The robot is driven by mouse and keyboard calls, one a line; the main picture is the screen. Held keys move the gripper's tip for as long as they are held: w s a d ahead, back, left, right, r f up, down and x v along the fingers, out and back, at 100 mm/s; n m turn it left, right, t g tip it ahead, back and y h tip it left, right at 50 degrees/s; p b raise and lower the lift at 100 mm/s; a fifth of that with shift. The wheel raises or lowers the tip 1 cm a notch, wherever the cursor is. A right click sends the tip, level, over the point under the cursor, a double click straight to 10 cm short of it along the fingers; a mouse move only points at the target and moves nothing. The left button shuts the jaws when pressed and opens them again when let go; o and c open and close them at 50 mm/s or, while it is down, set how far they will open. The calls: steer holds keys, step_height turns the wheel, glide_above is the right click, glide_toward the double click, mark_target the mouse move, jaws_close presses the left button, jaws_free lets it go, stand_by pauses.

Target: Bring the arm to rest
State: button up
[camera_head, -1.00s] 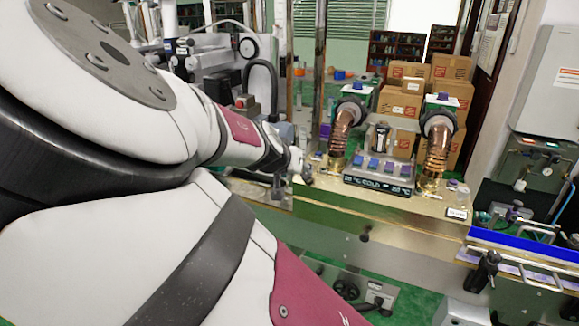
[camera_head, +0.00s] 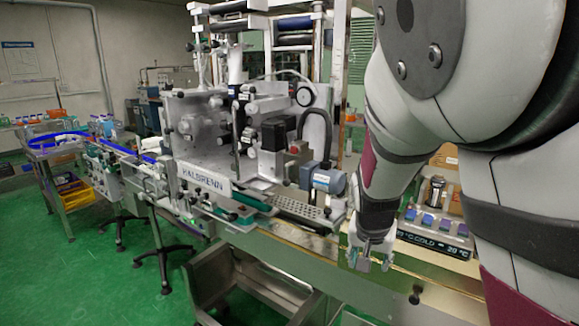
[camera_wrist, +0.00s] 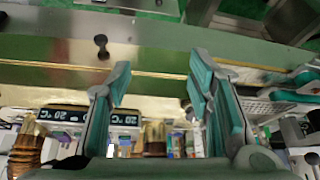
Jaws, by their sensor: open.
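My gripper (camera_head: 370,258) hangs pointing down at the end of my arm, in front of the machine bench, in the head view. In the wrist view my gripper (camera_wrist: 160,85) shows two teal-padded fingers spread wide apart with nothing between them. Beyond the fingers are the green bench front and its brass-coloured top edge. My arm fills the right side of the head view and hides part of the bench behind it.
The sleeve applicator machine (camera_head: 235,140) stands left of my gripper. A display unit with blue and purple blocks (camera_head: 436,228) sits right of it, partly behind my arm. A metal cart (camera_head: 245,285) stands below the machine. Green floor (camera_head: 90,270) is open at left.

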steer(key=s+r+n, duration=0.1)
steer(key=s+r, duration=0.3)
steer(key=s, duration=0.4)
steer(key=s+r+n+y, duration=0.1)
steer(key=s+r+n, duration=0.1)
steer(key=s+r, duration=0.3)
steer(key=s+d+r+n+y, duration=0.1)
steer(key=s+r, duration=0.4)
steer(key=s, duration=0.8)
steer(key=shift+s+n+t, duration=0.2)
steer(key=shift+n+t, duration=0.2)
steer(key=shift+n, duration=0.2)
